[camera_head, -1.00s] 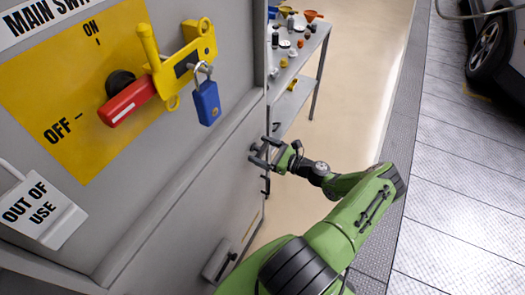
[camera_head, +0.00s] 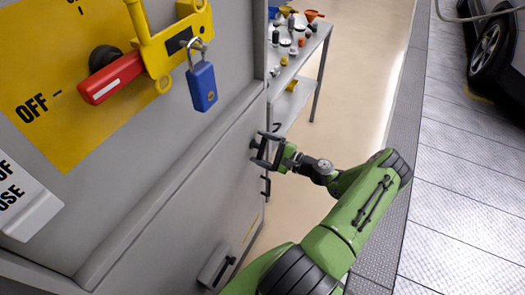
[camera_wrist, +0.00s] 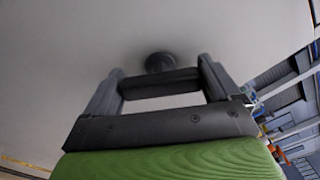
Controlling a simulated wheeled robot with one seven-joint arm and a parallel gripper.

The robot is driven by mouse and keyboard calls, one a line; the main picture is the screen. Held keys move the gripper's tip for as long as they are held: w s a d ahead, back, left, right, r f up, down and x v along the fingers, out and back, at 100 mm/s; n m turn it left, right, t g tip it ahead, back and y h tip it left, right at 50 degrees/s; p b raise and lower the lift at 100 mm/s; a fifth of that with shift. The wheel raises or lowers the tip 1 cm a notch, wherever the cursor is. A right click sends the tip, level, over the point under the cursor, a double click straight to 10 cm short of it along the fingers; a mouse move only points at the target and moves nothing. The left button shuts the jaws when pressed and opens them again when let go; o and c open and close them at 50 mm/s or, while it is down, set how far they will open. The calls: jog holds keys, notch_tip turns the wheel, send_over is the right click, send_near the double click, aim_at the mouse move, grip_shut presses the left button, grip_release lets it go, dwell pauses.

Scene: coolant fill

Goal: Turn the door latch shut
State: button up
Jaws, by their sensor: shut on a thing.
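The door latch (camera_wrist: 160,83) is a dark bar on a round dark base fixed to the grey cabinet door (camera_head: 190,180). In the wrist view the bar lies crosswise between the two fingers of my gripper (camera_wrist: 160,88), which is shut on it. In the head view my gripper (camera_head: 265,151) is at the right part of the door, close to its edge. There the latch is small and mostly hidden by the fingers, so I cannot tell its exact angle.
A red switch handle (camera_head: 110,78) with a yellow lockout bracket (camera_head: 176,45) and blue padlock (camera_head: 202,87) is above left. A shelf with small items (camera_head: 290,45) stands beyond the cabinet. Another black handle (camera_head: 226,268) is lower down.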

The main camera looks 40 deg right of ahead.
jog(key=n+b, duration=0.2)
jog(key=n, duration=0.2)
jog(key=shift+f, duration=0.15)
jog(key=shift+n+b, duration=0.75)
jog(key=shift+n, duration=0.65)
jog(key=o, duration=0.8)
jog(key=shift+s, duration=0.1)
jog(key=v, duration=1.5)
jog(key=shift+s+p, duration=0.3)
jog(key=shift+p, duration=0.05)
